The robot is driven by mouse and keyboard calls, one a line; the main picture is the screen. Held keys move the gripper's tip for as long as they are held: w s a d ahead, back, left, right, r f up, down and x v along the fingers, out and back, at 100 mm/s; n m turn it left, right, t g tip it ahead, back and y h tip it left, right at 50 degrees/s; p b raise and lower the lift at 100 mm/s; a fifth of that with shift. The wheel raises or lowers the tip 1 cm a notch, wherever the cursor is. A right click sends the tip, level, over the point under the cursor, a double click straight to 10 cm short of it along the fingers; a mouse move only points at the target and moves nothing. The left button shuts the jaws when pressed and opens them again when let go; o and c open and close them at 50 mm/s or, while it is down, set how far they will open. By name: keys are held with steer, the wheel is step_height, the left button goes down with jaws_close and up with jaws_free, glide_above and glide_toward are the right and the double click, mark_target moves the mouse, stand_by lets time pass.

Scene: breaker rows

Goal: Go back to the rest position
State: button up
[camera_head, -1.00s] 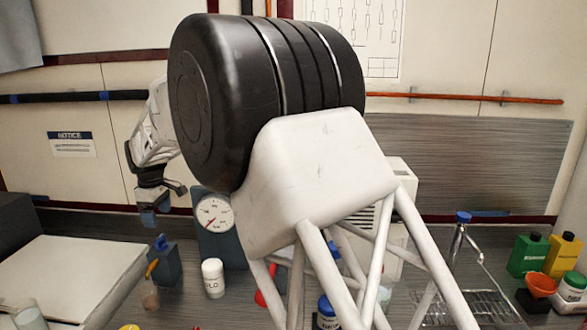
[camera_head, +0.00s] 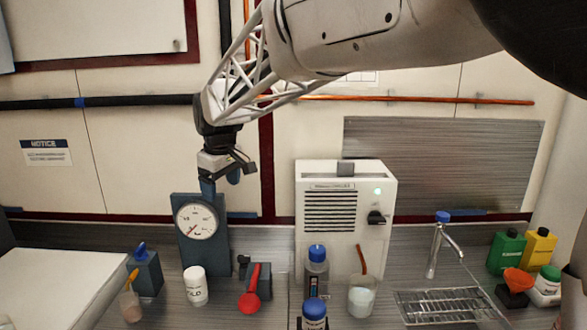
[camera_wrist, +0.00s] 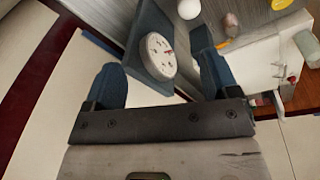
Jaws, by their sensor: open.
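My gripper (camera_head: 221,182) hangs at the end of my arm in the head view, pointing down. It is just above the dark gauge stand with a round white dial (camera_head: 196,220). One blue fingertip overlaps the stand's top edge in the picture; I cannot tell whether they touch. In the wrist view, my gripper (camera_wrist: 158,72) shows two blue fingers spread wide with nothing between them, and the gauge dial (camera_wrist: 160,56) lies beyond the gap.
A white unit with a green light (camera_head: 345,215) stands right of the gauge. Bottles, a white jar (camera_head: 195,286), a red-handled item (camera_head: 250,295), a beaker (camera_head: 362,296) and a wire rack (camera_head: 447,305) crowd the counter. The wall behind carries pipes.

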steer(key=s+d+r+m+t, duration=0.15)
steer(key=s+d+m, duration=0.25)
steer(key=s+d, duration=0.9)
steer(key=s+d+r+m+t, duration=0.15)
steer(key=s+d+m, duration=0.35)
steer(key=s+d, duration=0.85)
steer(key=shift+s+d+f+m+t, duration=0.5)
steer(key=shift+s+d+f+m, duration=1.55)
steer(key=shift+s+d, duration=2.7)
step_height(320, 180, down, 10)
steer(key=g+h, duration=0.1)
steer(key=g, duration=0.2)
steer(key=shift+w, duration=0.4)
